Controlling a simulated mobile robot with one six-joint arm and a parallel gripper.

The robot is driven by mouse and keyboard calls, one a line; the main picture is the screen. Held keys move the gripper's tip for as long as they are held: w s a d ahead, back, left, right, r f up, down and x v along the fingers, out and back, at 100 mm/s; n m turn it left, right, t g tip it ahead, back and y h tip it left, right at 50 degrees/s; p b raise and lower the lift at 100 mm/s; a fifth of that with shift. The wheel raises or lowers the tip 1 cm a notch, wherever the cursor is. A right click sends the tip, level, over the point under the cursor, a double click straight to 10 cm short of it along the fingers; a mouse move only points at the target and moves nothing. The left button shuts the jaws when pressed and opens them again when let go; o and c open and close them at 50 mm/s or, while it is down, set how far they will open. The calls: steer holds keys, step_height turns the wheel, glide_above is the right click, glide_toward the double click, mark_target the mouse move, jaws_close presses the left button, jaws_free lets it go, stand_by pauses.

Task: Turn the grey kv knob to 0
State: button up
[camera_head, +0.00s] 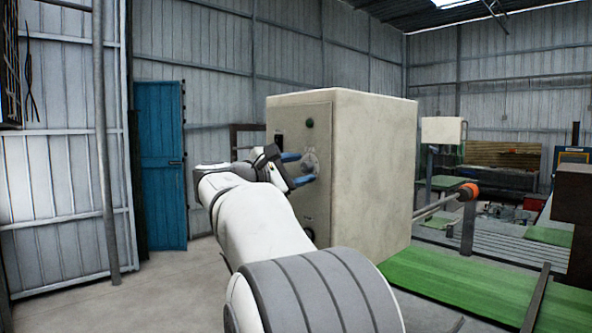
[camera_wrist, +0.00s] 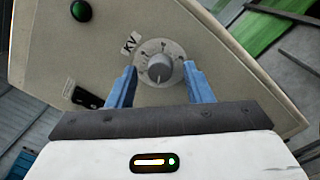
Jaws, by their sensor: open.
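The grey kv knob (camera_wrist: 159,70) sits on a pale round dial with dark marks, on the front panel of a beige cabinet (camera_head: 371,160). A "KV" label (camera_wrist: 131,43) is beside the dial. In the wrist view my gripper (camera_wrist: 158,78) is open, with one blue finger on each side of the knob and gaps between. I cannot tell how deep the fingertips reach. In the head view my gripper (camera_head: 297,168) is at the cabinet front, and the dial (camera_head: 310,162) shows between the blue fingers. The number that the knob points at is too small to read.
A green button (camera_wrist: 81,10) and a black switch (camera_wrist: 87,98) are on the same panel. A blue door (camera_head: 160,165) stands at the left. A roller (camera_head: 440,206) and green flooring (camera_head: 470,285) lie right of the cabinet. Floor left of my arm is clear.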

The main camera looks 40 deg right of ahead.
steer(key=a+b, duration=0.2)
steer(key=a, duration=0.5)
steer(key=shift+s+a+f+b, duration=0.15)
steer(key=shift+s+a+b, duration=0.15)
steer(key=shift+s+a, duration=0.1)
steer(key=s+a+f+m+y, duration=0.3)
steer(key=s+a+f+y, duration=0.3)
steer(key=f, duration=0.7)
steer(key=s+a+f+m+t+y+b, duration=0.1)
steer(key=s+a+f+m+y, duration=0.2)
steer(key=f, duration=1.1)
steer(key=s+a+f+m+y+b, duration=0.1)
steer(key=s+a+f+m+y, duration=0.2)
steer(key=s+a+f+y, duration=0.6)
steer(key=s+a+f, duration=0.1)
steer(key=a+f, duration=0.3)
steer(key=f, duration=0.1)
steer(key=shift+s+a+f, duration=0.25)
steer(key=shift+s+a, duration=0.1)
steer(key=shift+a, duration=0.05)
